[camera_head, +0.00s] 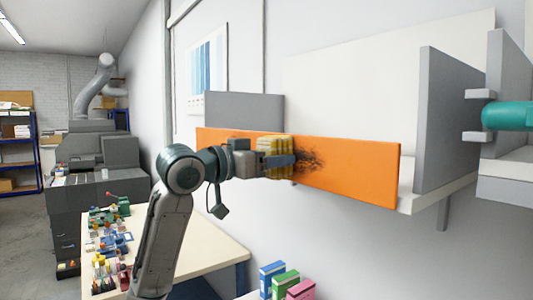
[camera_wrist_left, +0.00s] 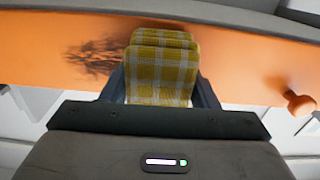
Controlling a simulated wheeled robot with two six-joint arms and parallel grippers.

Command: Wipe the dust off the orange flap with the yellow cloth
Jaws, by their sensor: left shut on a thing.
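The orange flap (camera_head: 360,173) is a long panel on the wall unit. It crosses the top of the left wrist view (camera_wrist_left: 240,65). A dark patch of dust (camera_head: 312,160) lies on its face, just right of the cloth; in the left wrist view the dust (camera_wrist_left: 95,55) is left of the cloth. My left gripper (camera_head: 285,163) is shut on the folded yellow checked cloth (camera_head: 268,147), also seen in the left wrist view (camera_wrist_left: 160,70). The cloth is at the flap's face; I cannot tell whether it touches. It hides part of the flap. My right gripper is not seen.
An orange knob (camera_wrist_left: 298,103) sticks out near the flap's edge. Grey panels (camera_head: 445,120) stand behind and right of the flap, with a teal cylinder (camera_head: 510,116) at the right edge. Below are a cluttered table (camera_head: 205,255) and several coloured boxes (camera_head: 285,281).

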